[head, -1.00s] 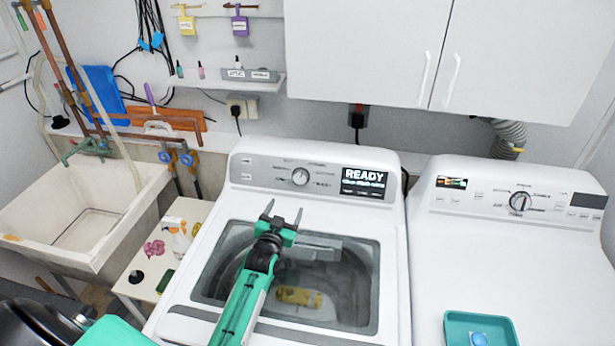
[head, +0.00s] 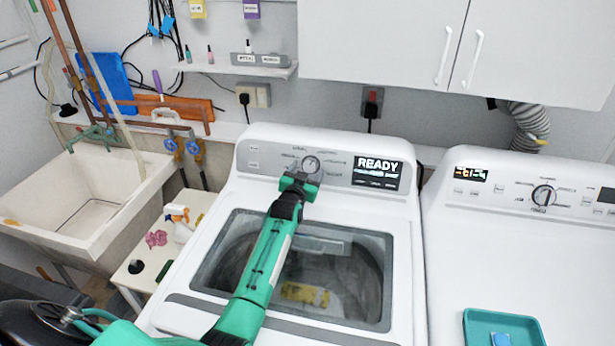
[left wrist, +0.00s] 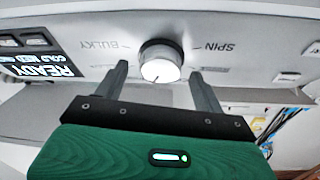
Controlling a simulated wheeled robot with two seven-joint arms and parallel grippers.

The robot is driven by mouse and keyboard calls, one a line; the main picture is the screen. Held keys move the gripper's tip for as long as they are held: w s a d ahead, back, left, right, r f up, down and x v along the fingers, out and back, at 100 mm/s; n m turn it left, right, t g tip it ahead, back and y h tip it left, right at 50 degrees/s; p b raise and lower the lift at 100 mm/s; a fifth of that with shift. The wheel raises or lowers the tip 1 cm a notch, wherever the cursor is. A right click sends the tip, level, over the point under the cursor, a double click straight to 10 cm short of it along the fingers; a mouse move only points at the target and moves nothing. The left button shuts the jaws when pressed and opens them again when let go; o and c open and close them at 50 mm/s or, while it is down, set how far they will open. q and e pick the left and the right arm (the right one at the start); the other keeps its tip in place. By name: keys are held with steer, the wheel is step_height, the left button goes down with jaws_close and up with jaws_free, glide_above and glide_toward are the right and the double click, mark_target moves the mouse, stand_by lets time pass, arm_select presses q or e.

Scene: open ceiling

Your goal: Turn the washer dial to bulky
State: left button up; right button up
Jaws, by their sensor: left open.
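The white washer (head: 290,262) stands in the middle of the head view. Its silver round dial (head: 311,164) is on the back panel, left of the lit READY display (head: 377,172). My left gripper (head: 301,178) is at the panel just below the dial. In the left wrist view, which sees the panel upside down, my open fingers (left wrist: 158,74) are on either side of the dial (left wrist: 160,60), with gaps showing. The BULKY label (left wrist: 104,47) is left of the dial there and SPIN (left wrist: 221,48) right. A dark mark on the dial points down, away from BULKY. My right gripper is not seen.
A dryer (head: 535,255) with its own dial stands right of the washer, with a teal tray (head: 470,330) on top. A sink (head: 90,205) and a small white table (head: 140,273) are at left. White cabinets (head: 400,40) hang above.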

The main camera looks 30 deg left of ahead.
arm_select(q)
steer(key=shift+w, duration=0.35)
steer(key=c, duration=1)
